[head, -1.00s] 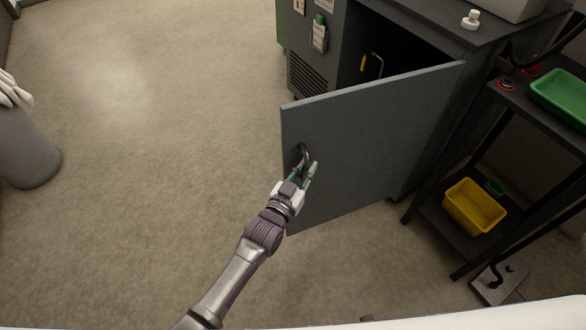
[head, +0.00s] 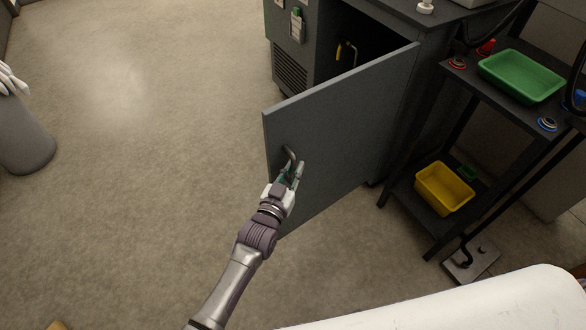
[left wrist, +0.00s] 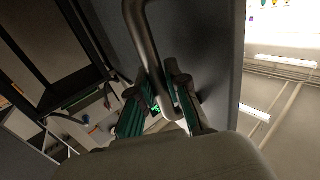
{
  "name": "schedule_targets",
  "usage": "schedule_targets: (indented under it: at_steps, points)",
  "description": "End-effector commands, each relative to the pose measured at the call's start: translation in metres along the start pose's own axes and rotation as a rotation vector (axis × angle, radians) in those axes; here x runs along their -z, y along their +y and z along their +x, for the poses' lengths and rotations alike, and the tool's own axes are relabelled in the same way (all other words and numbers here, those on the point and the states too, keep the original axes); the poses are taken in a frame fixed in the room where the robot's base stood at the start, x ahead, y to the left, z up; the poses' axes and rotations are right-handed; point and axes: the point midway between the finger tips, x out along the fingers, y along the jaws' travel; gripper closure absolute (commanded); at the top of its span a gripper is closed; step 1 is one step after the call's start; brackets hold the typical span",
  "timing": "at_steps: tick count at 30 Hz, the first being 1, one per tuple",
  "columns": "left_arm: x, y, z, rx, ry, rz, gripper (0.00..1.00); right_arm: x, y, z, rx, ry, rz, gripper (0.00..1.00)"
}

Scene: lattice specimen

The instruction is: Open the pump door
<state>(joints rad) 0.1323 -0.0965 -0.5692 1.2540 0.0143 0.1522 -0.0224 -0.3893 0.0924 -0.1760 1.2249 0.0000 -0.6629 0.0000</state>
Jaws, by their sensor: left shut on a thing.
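The pump door (head: 345,125) is a grey panel that stands wide open from a dark grey cabinet (head: 392,28), hinged on its right side. A curved metal handle (head: 290,156) sits near the door's free left edge. My left gripper (head: 292,174) is shut on this handle. In the left wrist view the handle (left wrist: 146,45) runs down between the two green-padded fingers of my left gripper (left wrist: 165,105), beside the grey door face (left wrist: 205,50). The cabinet's dark inside shows a yellow-handled item (head: 339,50). My right gripper is not in view.
A black shelf cart (head: 470,90) stands right of the door, with a green tray (head: 520,77) on top and a yellow bin (head: 443,188) below. A grey bin (head: 22,137) with white gloves stands at the far left. The floor left of the door is clear.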

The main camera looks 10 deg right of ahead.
Motion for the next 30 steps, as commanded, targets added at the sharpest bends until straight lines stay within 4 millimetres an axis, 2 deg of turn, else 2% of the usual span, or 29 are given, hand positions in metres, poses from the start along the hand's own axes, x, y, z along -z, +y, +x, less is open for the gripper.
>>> schedule_targets:
  at_steps: [2, 3, 8, 16, 20, 23, 30]
  points:
    - [0.002, 0.001, 0.001, -0.001, 0.005, 0.001, 1.00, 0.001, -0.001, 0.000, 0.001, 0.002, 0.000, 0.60]
    - [0.002, 0.001, 0.001, -0.001, 0.005, 0.001, 0.83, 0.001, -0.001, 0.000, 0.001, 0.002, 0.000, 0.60]
    - [0.002, 0.001, 0.001, -0.001, 0.004, 0.000, 0.59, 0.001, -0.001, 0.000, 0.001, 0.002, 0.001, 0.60]
    - [0.001, 0.000, 0.000, 0.000, 0.002, -0.001, 0.59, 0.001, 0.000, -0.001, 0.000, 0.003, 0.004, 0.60]
    - [-0.001, 0.000, -0.009, 0.000, 0.000, -0.001, 0.59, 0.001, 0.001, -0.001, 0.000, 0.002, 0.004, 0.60]
    - [-0.001, 0.000, -0.024, 0.000, 0.000, -0.001, 0.59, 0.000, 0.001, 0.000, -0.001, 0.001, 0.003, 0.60]
    - [-0.001, 0.001, -0.076, -0.001, 0.000, -0.001, 0.59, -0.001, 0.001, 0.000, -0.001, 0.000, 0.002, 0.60]
